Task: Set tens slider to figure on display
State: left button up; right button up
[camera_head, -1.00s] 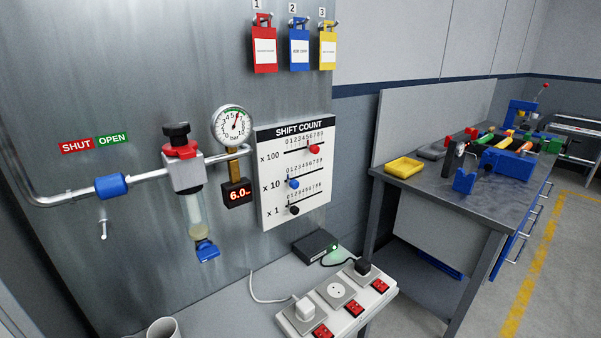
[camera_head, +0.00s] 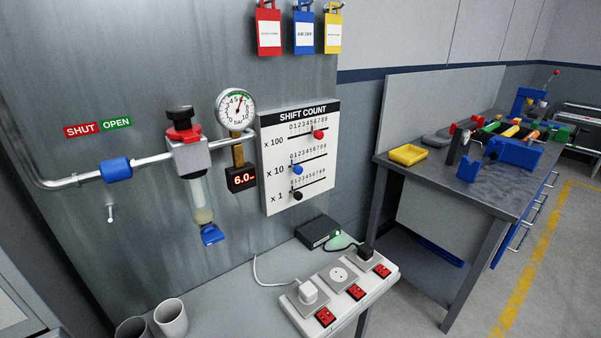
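The SHIFT COUNT board (camera_head: 270,200) is a white panel on the metal wall. It has three horizontal sliders under scales of digits. The x 10 tens slider has a blue knob (camera_head: 297,170) near the left, low end of its scale. The x 100 slider's red knob (camera_head: 318,134) is toward the right. The x 1 slider's black knob (camera_head: 297,196) is near the left end. A small display (camera_head: 242,178) left of the board reads 6.0 in lit orange digits, under a round gauge (camera_head: 235,109). Neither of my grippers is in view.
A filter unit with red and black knob (camera_head: 184,125) and a pipe with blue fitting (camera_head: 116,170) are left. Below are a power strip (camera_head: 340,290), black box (camera_head: 316,232) and two cups (camera_head: 171,318). A workbench (camera_head: 470,185) stands right. Space before the board looks clear.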

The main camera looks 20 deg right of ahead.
aim_at(298, 169)
jog(key=u, duration=2.2)
jog(key=z, duration=2.7)
jog(key=k+l+z, duration=0.1)
jog(key=l+z, duration=0.2)
jog(key=l, duration=0.5)
jog(key=l+z, duration=0.3)
jog(key=l, duration=0.45)
